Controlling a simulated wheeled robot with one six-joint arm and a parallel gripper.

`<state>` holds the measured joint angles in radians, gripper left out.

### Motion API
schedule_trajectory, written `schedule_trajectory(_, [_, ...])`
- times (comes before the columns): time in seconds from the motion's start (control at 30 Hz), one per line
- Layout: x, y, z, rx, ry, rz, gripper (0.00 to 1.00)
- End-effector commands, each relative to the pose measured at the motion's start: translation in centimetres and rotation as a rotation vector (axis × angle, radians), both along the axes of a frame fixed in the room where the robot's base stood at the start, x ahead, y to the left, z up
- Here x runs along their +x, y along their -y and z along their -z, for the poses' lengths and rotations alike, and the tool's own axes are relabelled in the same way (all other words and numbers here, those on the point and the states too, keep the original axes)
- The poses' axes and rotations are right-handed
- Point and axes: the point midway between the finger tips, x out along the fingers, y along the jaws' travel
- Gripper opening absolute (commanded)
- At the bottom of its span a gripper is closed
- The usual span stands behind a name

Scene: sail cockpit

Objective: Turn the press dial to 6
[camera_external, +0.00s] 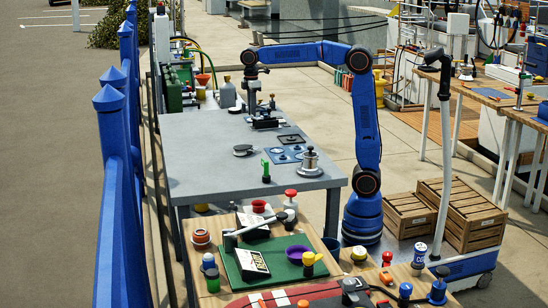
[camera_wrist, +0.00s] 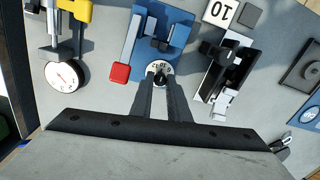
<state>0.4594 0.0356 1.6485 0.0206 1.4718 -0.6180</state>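The press dial (camera_wrist: 158,67) is a small white disc with black numerals and a dark centre, at the near end of a blue press (camera_wrist: 178,30) in the wrist view. A "10" is readable on it; the rest is too small or covered. My gripper (camera_wrist: 160,82) has its two dark fingers over the dial's near side, with a narrow gap between the tips. I cannot tell whether they touch the dial's dark centre. In the external view my gripper (camera_external: 252,98) points down over the far part of the grey table (camera_external: 200,150).
A red-ended lever (camera_wrist: 121,72) lies left of the dial. A white round gauge (camera_wrist: 66,75) and yellow part (camera_wrist: 80,10) stand further left. A black-and-white clamp (camera_wrist: 222,75) and a "10" card (camera_wrist: 222,12) are to the right. The table's near left part is clear.

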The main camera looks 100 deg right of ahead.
Motion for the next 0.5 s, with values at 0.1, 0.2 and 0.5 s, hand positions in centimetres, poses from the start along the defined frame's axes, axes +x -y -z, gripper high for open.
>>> schedule_trajectory(0.1, [0.0, 0.0, -0.02, 0.0, 0.0, 0.001, 0.0])
schedule_trajectory(0.2, [0.0, 0.01, -0.03, 0.0, 0.0, 0.011, 0.0])
schedule_trajectory(0.5, [-0.02, 0.01, -0.04, 0.0, 0.0, 0.144, 0.0])
